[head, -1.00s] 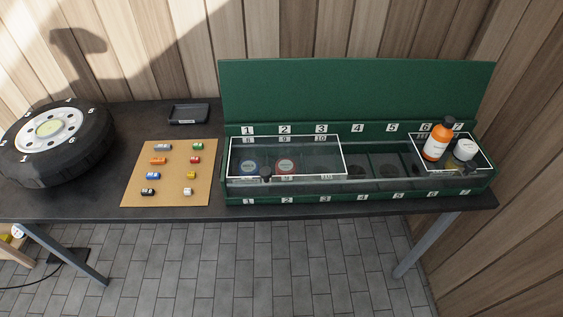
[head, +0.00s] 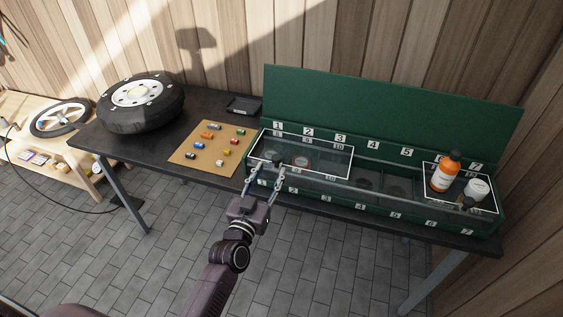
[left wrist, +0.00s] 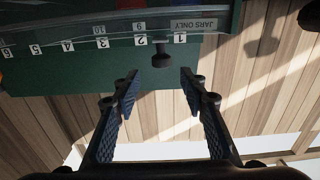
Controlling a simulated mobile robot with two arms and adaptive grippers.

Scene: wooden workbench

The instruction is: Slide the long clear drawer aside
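The long clear drawer (head: 330,174) has white edges and lies over the left compartments of the green box (head: 390,120), near labels 1 to 3. Its dark round knob (left wrist: 161,57) shows in the left wrist view, in front of the box's labelled strip. My left gripper (head: 266,178) is at the drawer's front left, its two fingers spread. In the left wrist view the open fingers (left wrist: 160,80) are on either side of the line to the knob, with nothing between them and the knob just beyond their tips. My right gripper is not in view.
A shorter clear drawer (head: 441,198) at the right bears an orange bottle (head: 445,172) and a white jar (head: 476,189). A cardboard sheet with several small cylinders (head: 188,141), a black tray (head: 243,105) and a tyre (head: 143,112) are to the left.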

